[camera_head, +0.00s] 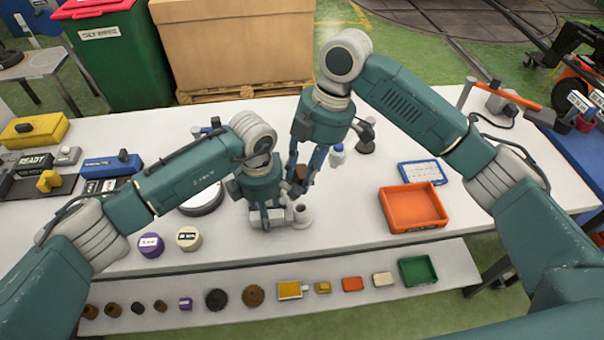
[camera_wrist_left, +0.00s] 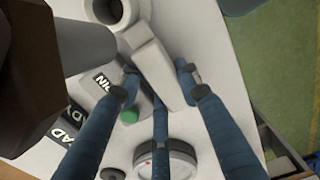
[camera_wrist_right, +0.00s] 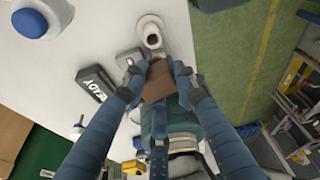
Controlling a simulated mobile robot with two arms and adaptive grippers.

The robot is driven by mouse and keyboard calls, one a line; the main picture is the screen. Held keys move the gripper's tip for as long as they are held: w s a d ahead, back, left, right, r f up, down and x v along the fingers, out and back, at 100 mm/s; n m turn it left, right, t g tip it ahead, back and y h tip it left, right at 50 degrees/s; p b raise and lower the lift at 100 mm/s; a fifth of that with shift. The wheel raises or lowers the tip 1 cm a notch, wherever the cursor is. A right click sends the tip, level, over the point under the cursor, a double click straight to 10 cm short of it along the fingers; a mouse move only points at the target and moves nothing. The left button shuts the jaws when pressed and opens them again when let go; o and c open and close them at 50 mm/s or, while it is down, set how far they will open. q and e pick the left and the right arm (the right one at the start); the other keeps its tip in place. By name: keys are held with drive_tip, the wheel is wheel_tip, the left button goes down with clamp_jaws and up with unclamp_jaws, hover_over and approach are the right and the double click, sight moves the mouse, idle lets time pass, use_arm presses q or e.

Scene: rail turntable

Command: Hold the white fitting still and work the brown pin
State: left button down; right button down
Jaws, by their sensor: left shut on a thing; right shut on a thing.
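The white fitting (camera_head: 301,216) lies on the white table, its round open socket (camera_wrist_right: 152,36) facing up. My left gripper (camera_head: 268,220) is shut on the fitting's body; the left wrist view shows its fingers around the fitting (camera_wrist_left: 152,68). My right gripper (camera_head: 300,185) is shut on the brown pin (camera_wrist_right: 158,80) and holds it above the fitting. In the left wrist view the brown pin (camera_wrist_left: 28,70) looms large, with a grey shaft (camera_wrist_left: 80,45) pointing toward the socket. The pin looks apart from the socket; fingers partly hide it in the head view.
An orange tray (camera_head: 412,226) and a blue-edged board (camera_head: 423,172) lie to the right. Purple (camera_head: 151,245) and cream (camera_head: 189,239) pucks lie front left. A lower front shelf (camera_head: 340,315) bears several small parts.

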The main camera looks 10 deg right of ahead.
drive_tip(key=shift+s+a+r, duration=0.1)
drive_tip(key=shift+a+r, duration=0.05)
drive_tip(key=shift+r, duration=1)
drive_tip(key=shift+a+r, duration=0.1)
drive_tip(key=shift+r, duration=1.05)
use_arm(q)
drive_tip(key=c, duration=1.1)
unclamp_jaws()
use_arm(e)
drive_tip(key=shift+d, duration=0.1)
use_arm(q)
wheel_tip(320, 180, up, 7)
drive_tip(key=shift+d, duration=0.1)
use_arm(e)
drive_tip(key=shift+f, duration=0.1)
use_arm(q)
drive_tip(key=shift+r, duration=0.5)
drive_tip(key=shift+s+f, duration=0.1)
